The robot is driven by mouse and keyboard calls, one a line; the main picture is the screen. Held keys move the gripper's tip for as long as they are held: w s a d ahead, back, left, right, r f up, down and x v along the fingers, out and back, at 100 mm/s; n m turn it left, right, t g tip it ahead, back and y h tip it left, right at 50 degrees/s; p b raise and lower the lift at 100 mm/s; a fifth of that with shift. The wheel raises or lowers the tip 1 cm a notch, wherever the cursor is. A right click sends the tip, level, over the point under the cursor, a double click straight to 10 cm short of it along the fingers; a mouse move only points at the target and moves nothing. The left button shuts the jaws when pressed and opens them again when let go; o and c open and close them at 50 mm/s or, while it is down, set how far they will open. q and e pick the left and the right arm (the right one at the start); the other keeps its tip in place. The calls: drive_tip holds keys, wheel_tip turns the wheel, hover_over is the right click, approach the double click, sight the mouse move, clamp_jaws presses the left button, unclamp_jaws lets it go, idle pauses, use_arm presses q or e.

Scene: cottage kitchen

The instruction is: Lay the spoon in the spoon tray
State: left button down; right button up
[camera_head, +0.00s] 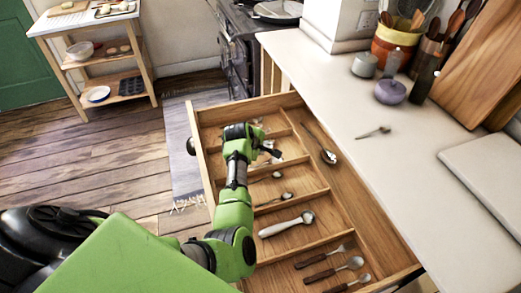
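The wooden drawer (345,232) is pulled out below the counter and split into compartments. My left gripper (274,150) is over one of its far compartments, above some shiny utensils; its fingertips are too small to tell whether they are open or hold anything. A long-handled spoon (328,156) lies in the long right-hand compartment. Small spoons (286,196) lie in a middle compartment, a pale-handled scoop-like utensil (288,224) in the one nearer, and dark-handled cutlery (354,263) in the nearest. A small spoon-like utensil (374,132) lies on the counter. My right gripper is out of view.
The white counter (420,215) holds a purple lidded pot (390,92), a grey jar (364,65), utensil crocks (392,42) and cutting boards (468,62). A shelf cart (100,52) stands far left. The wooden floor (110,152) left of the drawer is mostly clear.

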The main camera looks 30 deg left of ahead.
use_arm(q)
drive_tip(key=shift+f, duration=0.4)
drive_tip(key=c, duration=2.3)
unclamp_jaws()
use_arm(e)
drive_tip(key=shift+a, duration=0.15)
use_arm(q)
drive_tip(key=shift+r, duration=0.15)
